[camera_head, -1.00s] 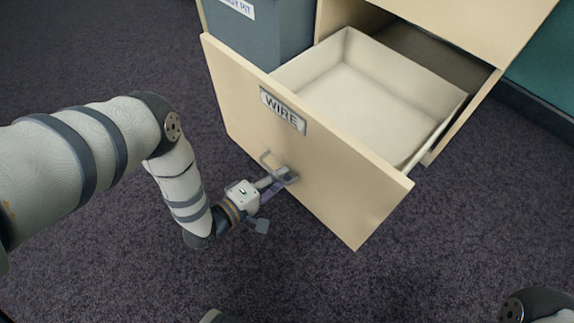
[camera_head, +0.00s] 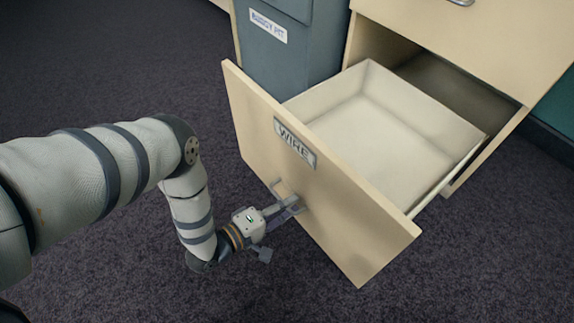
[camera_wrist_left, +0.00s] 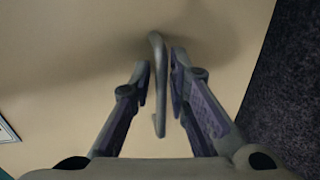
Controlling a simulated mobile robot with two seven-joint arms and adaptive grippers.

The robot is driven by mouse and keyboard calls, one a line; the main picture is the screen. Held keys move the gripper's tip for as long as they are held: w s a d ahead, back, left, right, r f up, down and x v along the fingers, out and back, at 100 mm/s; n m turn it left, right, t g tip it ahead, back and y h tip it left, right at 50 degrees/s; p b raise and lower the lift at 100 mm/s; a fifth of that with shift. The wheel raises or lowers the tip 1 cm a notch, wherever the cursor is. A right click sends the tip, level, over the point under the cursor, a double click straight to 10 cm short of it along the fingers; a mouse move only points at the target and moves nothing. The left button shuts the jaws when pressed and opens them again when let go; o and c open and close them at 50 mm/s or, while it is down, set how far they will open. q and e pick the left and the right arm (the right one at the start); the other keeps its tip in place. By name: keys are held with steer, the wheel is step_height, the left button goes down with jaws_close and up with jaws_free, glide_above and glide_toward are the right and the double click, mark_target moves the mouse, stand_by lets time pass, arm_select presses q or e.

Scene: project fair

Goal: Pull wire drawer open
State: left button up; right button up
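The wire drawer (camera_head: 330,205) has a cream front with a "WIRE" label (camera_head: 295,143) and stands well out of its cabinet. Its pale inside looks empty. A metal bar handle (camera_head: 277,188) sits on the lower part of the front, partly hidden by my gripper. My left gripper (camera_head: 287,208) is at this handle. In the left wrist view the handle (camera_wrist_left: 158,85) lies between the two fingers (camera_wrist_left: 161,75), which are closed in around it, with a thin gap seen beside the right finger. My right gripper is not in view.
A grey bin labelled "BUGGY PIT" (camera_head: 285,60) stands left of the drawer, behind its front. The cabinet (camera_head: 490,35) has another closed drawer above with a metal handle. Dark carpet (camera_head: 100,80) in front and to the left is clear.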

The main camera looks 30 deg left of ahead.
arm_select(q)
steer(key=v, duration=1.2)
